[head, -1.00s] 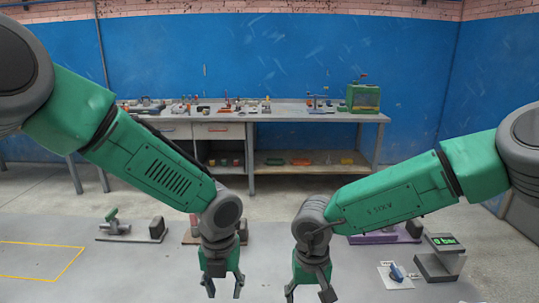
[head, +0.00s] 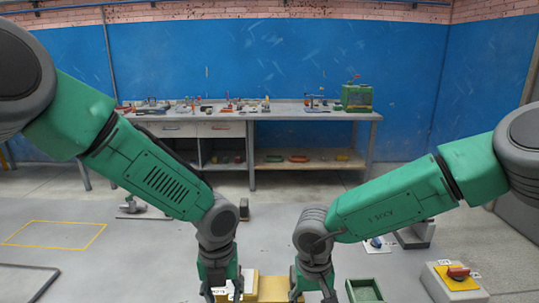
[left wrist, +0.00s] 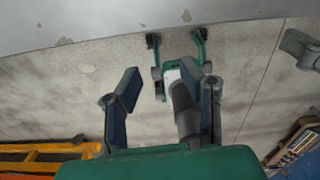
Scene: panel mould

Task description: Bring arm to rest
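My left gripper (head: 223,289) hangs pointing down at the bottom of the head view, with its fingers apart. In the left wrist view its two fingers (left wrist: 168,98) are spread with nothing gripped between them. My right gripper (head: 313,291) hangs pointing down to the right of it, also with its fingers apart. Both arms are bent inward, and the two grippers are side by side with a gap between them. The fingertips are partly cut off by the lower edge of the head view.
Yellow blocks (head: 272,289) show between and behind the grippers. A green tray (head: 364,290) stands right of the right gripper. A box with a red-handled switch on yellow (head: 459,278) is farther right. A yellow outline (head: 55,233) marks clear grey surface at left. A workbench (head: 250,117) stands behind.

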